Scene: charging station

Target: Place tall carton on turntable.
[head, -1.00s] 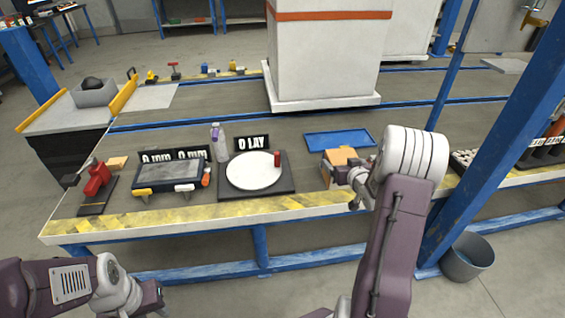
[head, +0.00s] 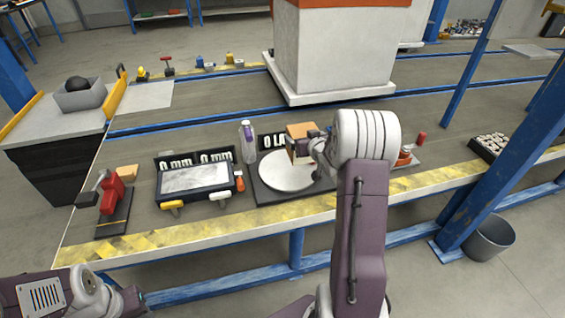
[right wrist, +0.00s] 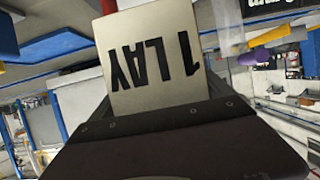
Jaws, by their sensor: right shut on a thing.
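The tall carton (head: 299,131) is a tan box in the head view, partly hidden by my right gripper (head: 312,148), which is shut on it. In the right wrist view, a cream face with dark "1 LAY" letters (right wrist: 155,65), seemingly the carton's, stands upside down beyond the dark gripper body. The turntable (head: 283,178) is a white disc on a dark base. The carton is over its back right part; I cannot tell whether they touch. My left arm shows at the bottom left of the head view, but its fingers are out of frame.
A "0 LAY" sign (head: 267,140) and a purple-capped bottle (head: 247,142) stand behind the turntable. A scale-like device (head: 195,180) and a red clamp (head: 112,193) are to the left. A blue post (head: 520,150) rises at right; a large white block (head: 335,60) stands behind.

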